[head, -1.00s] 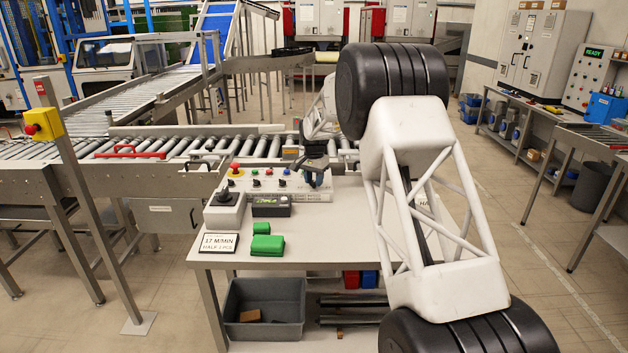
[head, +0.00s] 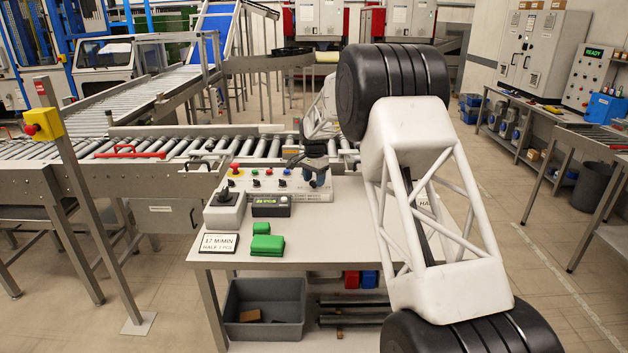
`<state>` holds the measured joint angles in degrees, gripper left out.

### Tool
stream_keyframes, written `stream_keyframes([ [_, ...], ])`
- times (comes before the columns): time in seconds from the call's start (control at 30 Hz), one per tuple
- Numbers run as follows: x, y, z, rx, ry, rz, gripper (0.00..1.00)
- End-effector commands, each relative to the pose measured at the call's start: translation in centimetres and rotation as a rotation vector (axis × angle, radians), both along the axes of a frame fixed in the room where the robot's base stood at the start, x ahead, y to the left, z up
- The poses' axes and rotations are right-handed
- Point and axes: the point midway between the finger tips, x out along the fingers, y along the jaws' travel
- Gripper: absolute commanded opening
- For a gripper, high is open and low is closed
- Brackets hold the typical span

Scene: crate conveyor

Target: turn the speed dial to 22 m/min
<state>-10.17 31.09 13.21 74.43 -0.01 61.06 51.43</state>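A control panel (head: 262,194) with several buttons and small knobs stands on the white table. A grey box with a large black knob (head: 225,197) sits at its front left; I cannot tell if this is the speed dial. A small display (head: 270,205) with green digits, too small to read, is beside it. My gripper (head: 317,183) points down over the right end of the panel, apart from the large black knob. Its fingertips are small and dark, and I cannot tell whether they are apart or touch a control. My arm fills the right of the head view.
A sign reading 17 M/MIN (head: 219,243) and green blocks (head: 267,243) are on the white table (head: 300,253). A roller conveyor (head: 190,146) runs behind. A grey bin (head: 262,330) is under the table.

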Motion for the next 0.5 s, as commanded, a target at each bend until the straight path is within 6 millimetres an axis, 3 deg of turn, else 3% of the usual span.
stream_keyframes([
  [0.5,-0.05,0.03,0.45,0.0,0.003,0.001,0.61],
])
